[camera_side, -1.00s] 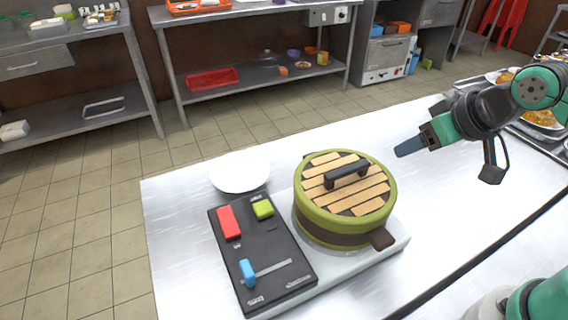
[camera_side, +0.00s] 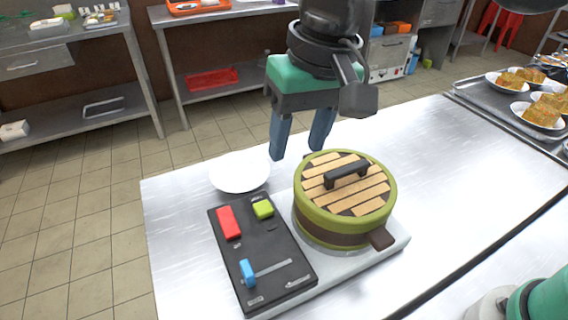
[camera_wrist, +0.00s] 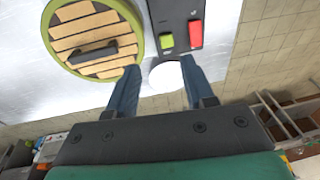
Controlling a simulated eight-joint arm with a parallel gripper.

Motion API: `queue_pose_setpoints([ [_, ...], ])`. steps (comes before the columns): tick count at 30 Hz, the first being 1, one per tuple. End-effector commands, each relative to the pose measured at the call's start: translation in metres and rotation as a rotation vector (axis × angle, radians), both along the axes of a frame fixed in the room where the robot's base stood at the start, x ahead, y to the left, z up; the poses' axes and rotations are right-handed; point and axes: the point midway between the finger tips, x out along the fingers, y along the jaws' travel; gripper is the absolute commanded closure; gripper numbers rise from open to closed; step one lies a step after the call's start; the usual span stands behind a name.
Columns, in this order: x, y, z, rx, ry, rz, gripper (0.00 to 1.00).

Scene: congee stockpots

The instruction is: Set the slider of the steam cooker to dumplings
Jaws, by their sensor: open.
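The steam cooker has a black control panel (camera_side: 262,252) on the left and a green pot with a slatted wooden lid (camera_side: 345,198) on the right. The slider is a blue knob (camera_side: 247,272) at the left end of its slot; the labels are too small to read. A red button (camera_side: 229,223) and a green button (camera_side: 263,209) sit at the panel's far end; both also show in the wrist view. My gripper (camera_side: 298,152) is open and empty, pointing down above the table behind the cooker. In the wrist view its fingers (camera_wrist: 158,85) are apart; the slider is out of view there.
A white plate (camera_side: 240,172) lies behind the panel, close to my gripper. The pot lid's dark handle (camera_side: 346,174) stands up. A tray with plates of food (camera_side: 510,98) is at the right. The table between the pot and tray is clear.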

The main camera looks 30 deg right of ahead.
Motion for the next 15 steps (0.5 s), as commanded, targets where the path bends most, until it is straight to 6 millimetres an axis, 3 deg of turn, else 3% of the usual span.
queue_pose_setpoints([
  [1,-0.005,0.022,-0.003,-0.016,0.035,0.014,0.53],
  [7,-0.038,0.089,-0.018,-0.107,0.146,0.01,0.53],
  [15,-0.036,0.085,-0.079,-0.105,0.146,-0.002,0.53],
])
